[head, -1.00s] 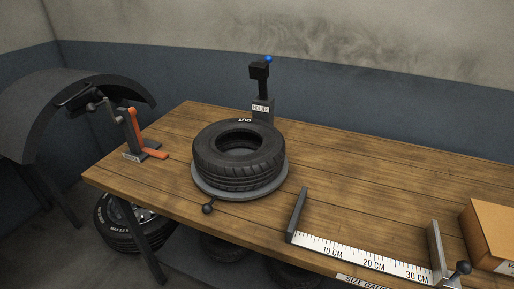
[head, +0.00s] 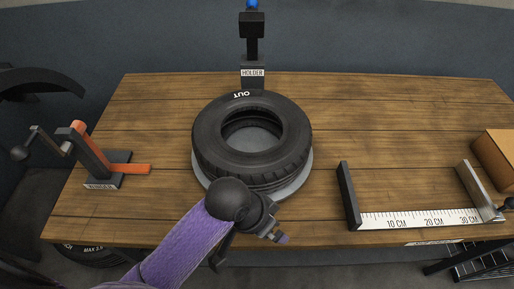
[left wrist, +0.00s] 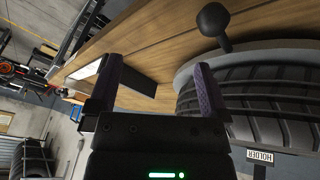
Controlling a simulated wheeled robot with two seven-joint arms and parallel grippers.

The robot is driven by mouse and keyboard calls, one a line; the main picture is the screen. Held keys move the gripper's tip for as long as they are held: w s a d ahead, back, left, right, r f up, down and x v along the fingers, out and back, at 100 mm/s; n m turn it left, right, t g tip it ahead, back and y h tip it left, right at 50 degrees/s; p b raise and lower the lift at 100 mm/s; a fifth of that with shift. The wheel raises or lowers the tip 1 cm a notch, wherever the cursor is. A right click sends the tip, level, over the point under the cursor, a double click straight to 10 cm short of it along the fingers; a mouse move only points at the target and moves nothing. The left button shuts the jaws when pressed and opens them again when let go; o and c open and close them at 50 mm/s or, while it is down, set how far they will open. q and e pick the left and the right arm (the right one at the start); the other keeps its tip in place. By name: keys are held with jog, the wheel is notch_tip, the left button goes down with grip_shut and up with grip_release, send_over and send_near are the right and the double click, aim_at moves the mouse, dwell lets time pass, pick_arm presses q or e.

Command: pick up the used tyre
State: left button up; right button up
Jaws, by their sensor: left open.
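A black tyre (head: 210,149) lies flat on a round grey plate (head: 300,181) on the bench, with white "OUT" lettering on its far upper rim. Its treaded side also shows at the right of the left wrist view (left wrist: 275,100). My left gripper (head: 279,236), on a purple arm, is at the near side of the tyre, over the bench's front edge. My wrist hides part of the tyre's near side and the plate. In the left wrist view the two purple fingers (left wrist: 158,78) are apart with nothing held between them. My right gripper is not in view.
A holder post (head: 252,50) with a blue top stands behind the tyre. An orange and black clamp-like tool (head: 95,155) is at left. A size gauge (head: 420,218) and a cardboard box (head: 496,155) are at right. The plate's ball-ended handle (left wrist: 213,20) sticks out.

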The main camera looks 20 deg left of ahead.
pick_arm(q)
jog(key=w+d+r+m+g, duration=0.1)
jog(key=w+d+r+m, duration=0.2)
jog(key=w, duration=0.1)
notch_tip(320, 180, up, 9)
jog(key=m+g+y, duration=0.1)
jog(key=g+y, duration=0.1)
jog(key=y, duration=0.2)
send_over(273, 162)
jog(key=shift+s+f, duration=0.15)
jog(key=shift+s, duration=0.3)
jog(key=shift+w+a+f, duration=0.1)
jog(key=shift+a+f, duration=0.15)
jog(key=shift+f, duration=0.05)
jog(key=f, duration=0.3)
jog(key=f+b, duration=0.1)
jog(key=f, duration=0.2)
jog(key=f+b, duration=0.1)
jog(key=f, duration=0.1)
jog(key=shift+w+d+f, duration=0.25)
jog(key=shift+f, duration=0.15)
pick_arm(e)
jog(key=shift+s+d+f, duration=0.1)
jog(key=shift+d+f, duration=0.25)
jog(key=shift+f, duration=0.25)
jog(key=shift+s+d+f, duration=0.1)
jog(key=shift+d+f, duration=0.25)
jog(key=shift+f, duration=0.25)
pick_arm(q)
jog(key=shift+c, duration=0.3)
